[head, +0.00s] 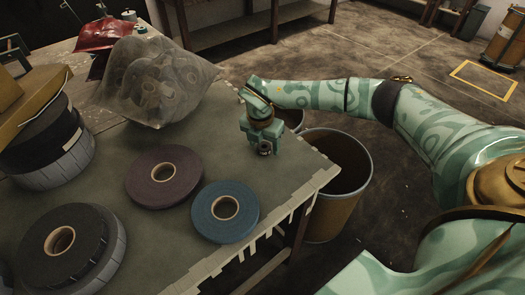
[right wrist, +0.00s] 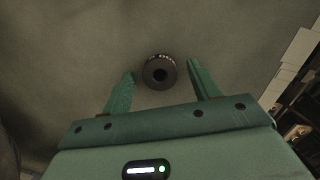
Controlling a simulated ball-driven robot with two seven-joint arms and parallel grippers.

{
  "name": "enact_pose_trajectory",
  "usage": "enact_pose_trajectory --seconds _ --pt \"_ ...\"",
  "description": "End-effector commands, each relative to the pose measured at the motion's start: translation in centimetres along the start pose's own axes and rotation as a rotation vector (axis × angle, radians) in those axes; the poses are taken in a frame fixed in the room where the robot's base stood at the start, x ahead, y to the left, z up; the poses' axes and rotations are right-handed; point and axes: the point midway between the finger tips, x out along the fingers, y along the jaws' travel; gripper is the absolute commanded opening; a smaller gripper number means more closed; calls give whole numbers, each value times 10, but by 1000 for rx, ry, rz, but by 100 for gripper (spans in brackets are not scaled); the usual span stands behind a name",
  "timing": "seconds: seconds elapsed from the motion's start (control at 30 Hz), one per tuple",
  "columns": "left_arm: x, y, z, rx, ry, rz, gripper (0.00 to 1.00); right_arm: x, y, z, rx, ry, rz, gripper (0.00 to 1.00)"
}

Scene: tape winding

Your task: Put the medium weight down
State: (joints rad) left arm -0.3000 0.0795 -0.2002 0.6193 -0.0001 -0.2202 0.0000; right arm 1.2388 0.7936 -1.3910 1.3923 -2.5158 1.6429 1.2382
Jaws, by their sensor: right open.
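A small dark round weight (right wrist: 159,72) with a hole in its top and pale lettering stands on the table between the fingers of my right gripper (right wrist: 160,69). The fingers are open, with a gap on each side of the weight. In the head view my right gripper (head: 264,142) points down at the table near its right edge, and the weight (head: 265,151) shows small and partly hidden below it. I cannot tell its size class from these views. My left gripper is not in view.
A purple tape roll (head: 150,181) and a blue one (head: 214,219) lie on the table (head: 200,150). Black rolls stand at the left, and a clear bag (head: 190,70) of rolls stands behind. A bin (head: 345,215) stands beyond the right edge.

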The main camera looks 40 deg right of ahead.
Motion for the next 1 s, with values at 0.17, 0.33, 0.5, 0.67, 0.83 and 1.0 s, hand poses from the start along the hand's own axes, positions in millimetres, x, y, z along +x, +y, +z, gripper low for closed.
enact_pose_trajectory --seconds 0.17,0.33,0.5,0.67,0.83,1.0 --pt "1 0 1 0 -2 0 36 3 1 0 0 -1 3 61" --pt "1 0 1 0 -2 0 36 3 1 0 0 -1 3 30" --pt "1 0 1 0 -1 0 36 3 1 1 0 -1 3 3" --pt "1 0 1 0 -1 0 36 2 1 1 0 -1 3 3" --pt "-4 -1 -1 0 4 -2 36 -7 1 2 1 -2 5 3" --pt "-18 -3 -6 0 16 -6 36 -37 1 7 0 -4 9 3"
